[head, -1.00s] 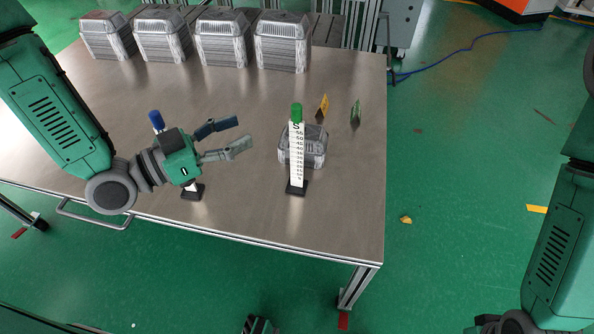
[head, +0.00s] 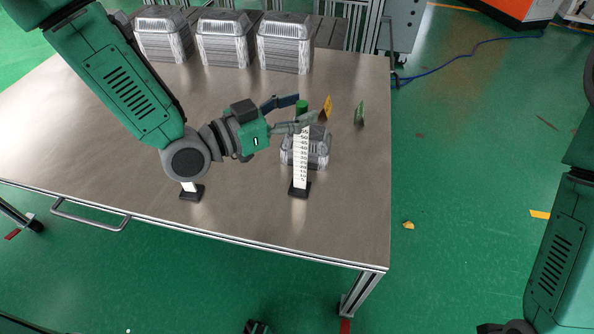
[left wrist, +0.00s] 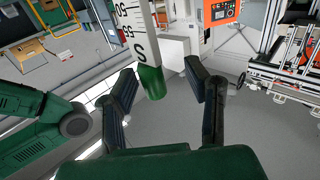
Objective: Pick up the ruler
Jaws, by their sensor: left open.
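The ruler (head: 301,168) is a white upright strip with black marks and a green top, standing on a black base on the table. My left gripper (head: 307,109) is open at the ruler's top, with one finger in front of it and the other behind. In the left wrist view the ruler (left wrist: 139,30) comes in from above, and its green tip lies between the two spread fingers (left wrist: 160,90). I cannot tell whether either finger touches it. A second black base with a white strip (head: 190,191) stands partly hidden below my left arm.
A foil tray stack (head: 318,150) stands right behind the ruler. A yellow card (head: 326,107) and a green card (head: 359,113) stand beyond it. Several tall foil tray stacks (head: 285,42) line the back of the table (head: 130,190). The table's front right area is clear.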

